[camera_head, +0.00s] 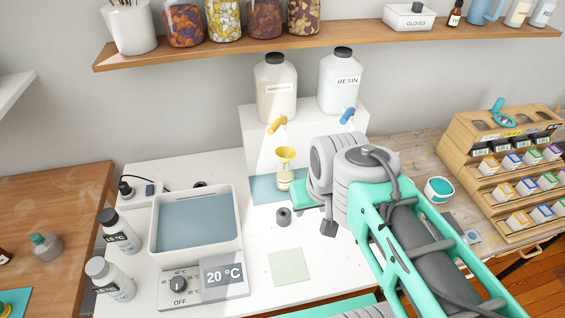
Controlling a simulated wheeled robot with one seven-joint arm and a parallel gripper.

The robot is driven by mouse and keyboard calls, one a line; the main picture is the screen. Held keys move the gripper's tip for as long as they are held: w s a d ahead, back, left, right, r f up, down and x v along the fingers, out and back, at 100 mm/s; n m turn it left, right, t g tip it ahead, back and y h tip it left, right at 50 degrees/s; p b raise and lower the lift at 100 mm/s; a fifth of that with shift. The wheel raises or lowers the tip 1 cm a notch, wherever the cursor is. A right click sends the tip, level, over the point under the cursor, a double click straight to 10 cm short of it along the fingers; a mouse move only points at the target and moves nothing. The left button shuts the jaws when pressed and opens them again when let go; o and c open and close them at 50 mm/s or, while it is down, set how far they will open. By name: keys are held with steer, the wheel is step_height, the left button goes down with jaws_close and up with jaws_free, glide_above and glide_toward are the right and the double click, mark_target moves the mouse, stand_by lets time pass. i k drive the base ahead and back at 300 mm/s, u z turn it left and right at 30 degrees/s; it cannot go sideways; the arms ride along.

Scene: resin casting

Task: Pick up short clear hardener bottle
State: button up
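A short clear bottle (284,183) with a pale label and a yellow funnel (286,155) in its neck stands upright on a blue-grey mat (263,190), below the yellow tap (277,125) of the left jug. No readable label on it confirms that it is the hardener bottle. My arm comes in from the lower right. My gripper (314,206) is just right of the bottle, largely hidden by my own wrist. I cannot tell whether its fingers touch the bottle or how far apart they are.
A dark grey cap-like piece (283,216) lies before the bottle. A water bath (157,226) reading 20 °C and two labelled bottles (118,231) stand left. The resin jug (341,82) stands behind on a white block. A wooden rack (505,235) is at right.

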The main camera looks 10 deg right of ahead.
mark_target(284, 172)
steer(key=u, duration=1.25)
steer(key=k, duration=0.75)
steer(key=u, duration=0.9)
steer(key=i, duration=0.5)
steer(key=z, duration=0.05)
